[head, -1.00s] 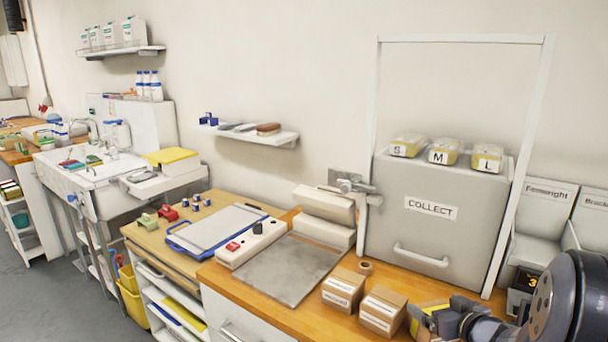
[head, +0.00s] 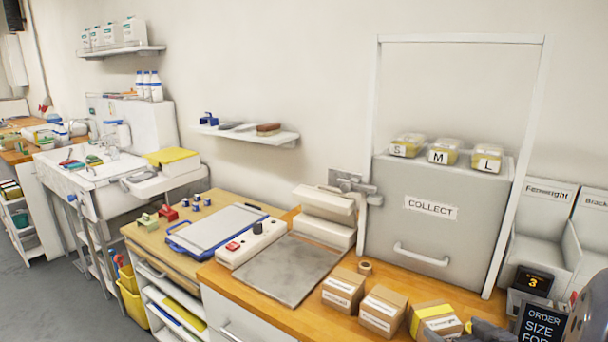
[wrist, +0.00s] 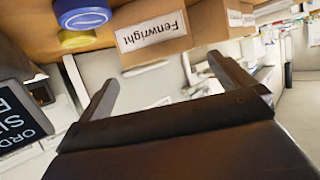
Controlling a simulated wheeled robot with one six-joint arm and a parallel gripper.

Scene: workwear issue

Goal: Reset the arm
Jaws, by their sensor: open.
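My gripper (wrist: 165,85) shows in the wrist view with its two fingers spread wide and nothing between them.
Two more cardboard boxes (head: 343,288) (head: 383,310) and a tape roll (head: 366,267) stand on the wooden counter. A grey COLLECT cabinet (head: 425,230) stands behind. A dark order sign (head: 541,322) and a small display (head: 533,281) are at the right, close to my arm.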

